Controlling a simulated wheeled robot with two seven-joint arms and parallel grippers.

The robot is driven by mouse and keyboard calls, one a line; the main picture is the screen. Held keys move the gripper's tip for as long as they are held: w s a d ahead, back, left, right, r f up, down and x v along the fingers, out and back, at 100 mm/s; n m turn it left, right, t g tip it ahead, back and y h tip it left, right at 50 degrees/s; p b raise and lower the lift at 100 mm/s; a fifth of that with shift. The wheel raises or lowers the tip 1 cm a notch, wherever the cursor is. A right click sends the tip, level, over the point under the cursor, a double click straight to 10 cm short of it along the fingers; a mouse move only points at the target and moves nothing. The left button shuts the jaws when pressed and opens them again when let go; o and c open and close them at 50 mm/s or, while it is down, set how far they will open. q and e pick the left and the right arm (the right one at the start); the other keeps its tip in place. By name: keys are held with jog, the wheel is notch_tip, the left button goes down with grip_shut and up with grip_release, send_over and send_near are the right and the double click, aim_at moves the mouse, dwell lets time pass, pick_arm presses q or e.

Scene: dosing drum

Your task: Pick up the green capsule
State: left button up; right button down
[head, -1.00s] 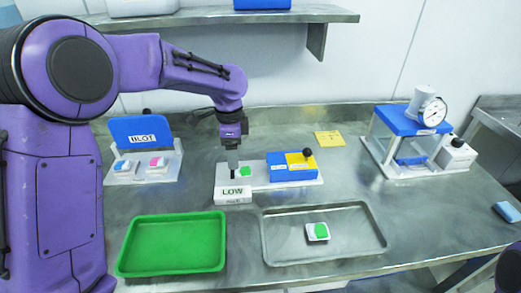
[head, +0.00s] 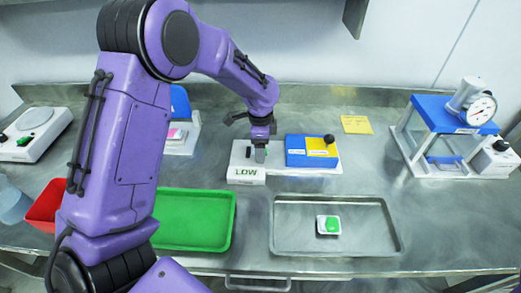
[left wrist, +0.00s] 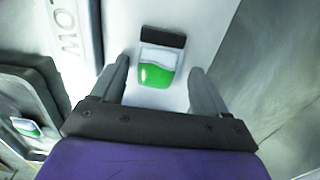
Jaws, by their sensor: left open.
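A green and white capsule (left wrist: 157,68) sits on the white LOW stand (head: 245,176), beside a dark slot. My left gripper (left wrist: 161,80) is open above it, with one finger on either side of the capsule and gaps showing. In the head view my left gripper (head: 260,154) points down at the LOW stand, and its fingers hide most of that capsule. Another green and white capsule (head: 328,225) lies in the grey metal tray (head: 290,247). My right gripper is not in view.
A blue and yellow block with a black knob (head: 312,152) stands right of the LOW stand. A blue-topped gauge press (head: 450,115) stands at the right. The bench around the yellow note (head: 356,125) is clear.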

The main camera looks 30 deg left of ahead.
pick_arm(q)
jog(key=shift+s+r, duration=0.2)
jog(key=shift+s, duration=0.15)
jog(key=shift+w, duration=0.1)
jog(key=c, duration=1.1)
